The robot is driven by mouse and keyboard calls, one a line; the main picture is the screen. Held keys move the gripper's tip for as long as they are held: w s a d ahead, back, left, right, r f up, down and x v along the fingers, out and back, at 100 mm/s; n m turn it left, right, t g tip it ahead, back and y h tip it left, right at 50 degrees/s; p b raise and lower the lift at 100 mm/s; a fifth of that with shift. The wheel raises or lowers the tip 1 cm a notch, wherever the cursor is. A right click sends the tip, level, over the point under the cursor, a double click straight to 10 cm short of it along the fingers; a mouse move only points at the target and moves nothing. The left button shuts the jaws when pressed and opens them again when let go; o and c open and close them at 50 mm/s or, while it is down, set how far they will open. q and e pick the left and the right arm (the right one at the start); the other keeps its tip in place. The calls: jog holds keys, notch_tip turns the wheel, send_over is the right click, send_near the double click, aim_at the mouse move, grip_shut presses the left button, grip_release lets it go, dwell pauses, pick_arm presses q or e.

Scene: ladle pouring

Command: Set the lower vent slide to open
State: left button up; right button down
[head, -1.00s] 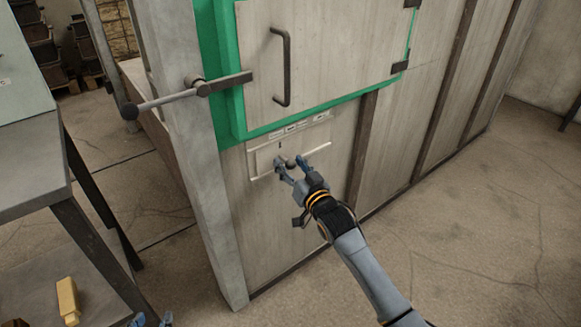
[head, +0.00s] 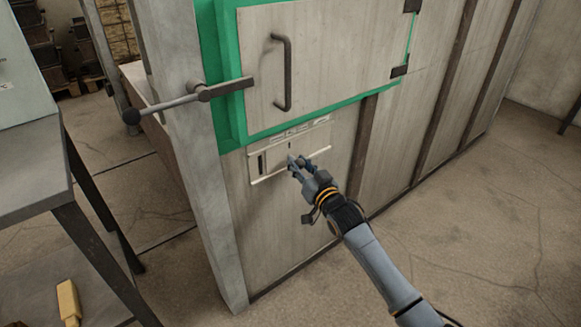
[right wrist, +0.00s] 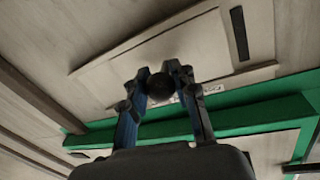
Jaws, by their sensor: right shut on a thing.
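The lower vent slide (head: 274,152) is a pale plate in a railed frame low on the wall, below the green-framed door. A dark vertical slot (head: 262,163) shows at the left end of the frame. My right gripper (head: 293,162) is shut on the slide's dark round knob (right wrist: 160,86), which sits between the fingertips in the right wrist view. That view also shows the plate (right wrist: 190,45) and the dark slot. In the head view the fingers hide the knob and part of the plate. My left gripper is not in view.
A door with a handle (head: 286,75) and a latch lever (head: 168,103) is above the slide. A label strip (head: 305,128) with small marks sits just over it. A grey table (head: 30,165) stands at the left. The floor at right is clear.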

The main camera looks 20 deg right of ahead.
aim_at(307, 148)
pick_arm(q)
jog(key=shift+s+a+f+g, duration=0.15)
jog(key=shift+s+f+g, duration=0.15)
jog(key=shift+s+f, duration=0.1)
pick_arm(e)
jog(key=d, duration=0.1)
jog(key=w+d, duration=0.1)
jog(key=d, duration=0.3)
jog(key=shift+w+d, duration=0.15)
jog(key=shift+w, duration=0.2)
jog(key=c, duration=1.3)
grip_release()
jog(key=shift+d, duration=0.1)
jog(key=shift+o, duration=1.4)
jog(key=shift+d, duration=0.1)
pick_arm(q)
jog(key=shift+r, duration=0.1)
pick_arm(e)
jog(key=shift+s, duration=0.15)
jog(key=s+d, duration=0.1)
jog(key=s, duration=1)
jog(key=shift+s+d, duration=0.35)
